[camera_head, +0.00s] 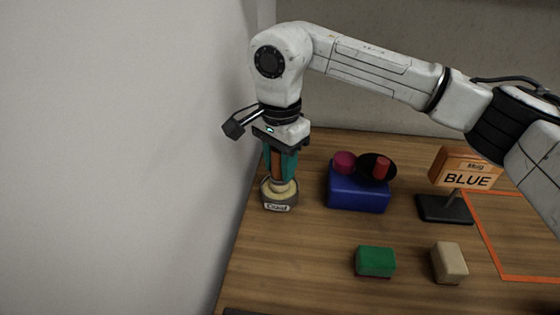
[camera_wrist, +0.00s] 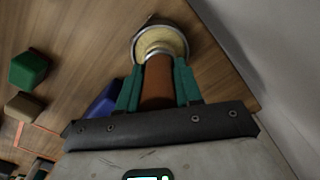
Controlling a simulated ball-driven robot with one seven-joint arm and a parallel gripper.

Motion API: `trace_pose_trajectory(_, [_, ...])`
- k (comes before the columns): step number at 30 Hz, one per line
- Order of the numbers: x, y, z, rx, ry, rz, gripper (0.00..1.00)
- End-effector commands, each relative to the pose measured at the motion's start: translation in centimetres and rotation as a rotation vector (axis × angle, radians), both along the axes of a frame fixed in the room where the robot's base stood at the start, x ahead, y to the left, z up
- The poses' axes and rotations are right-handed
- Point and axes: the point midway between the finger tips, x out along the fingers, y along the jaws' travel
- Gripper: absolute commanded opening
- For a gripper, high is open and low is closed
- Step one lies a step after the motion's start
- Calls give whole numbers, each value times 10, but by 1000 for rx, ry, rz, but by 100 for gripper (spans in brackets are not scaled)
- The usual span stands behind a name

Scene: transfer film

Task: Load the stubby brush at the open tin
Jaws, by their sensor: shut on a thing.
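My gripper (camera_head: 279,166) points down at the table's left side, its teal fingers shut on the brown handle of the stubby brush (camera_head: 277,164). In the wrist view the handle (camera_wrist: 158,82) lies between the two fingers (camera_wrist: 158,92). The brush is upright, its lower end at the mouth of the open tin (camera_head: 277,207). The tin is small and grey with a white label whose word is hard to read; its rim (camera_wrist: 134,44) shows around a pale cream round area. I cannot tell how deep the brush head sits.
A blue block (camera_head: 357,195) stands right of the tin, with a crimson piece and a black dish holding a red piece on top. A green block (camera_head: 375,261) and a beige block (camera_head: 449,262) lie nearer. A "BLUE" sign (camera_head: 466,170) stands by an orange outline (camera_head: 490,240). A wall (camera_head: 130,150) is close left.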

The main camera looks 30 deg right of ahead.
Motion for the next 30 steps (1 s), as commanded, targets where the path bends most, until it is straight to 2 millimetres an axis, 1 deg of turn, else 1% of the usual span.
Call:
trace_pose_trajectory(20, [0, 0, -8, 0, 0, 0, 4])
trace_pose_trajectory(30, [0, 0, -7, 0, 0, 0, 4])
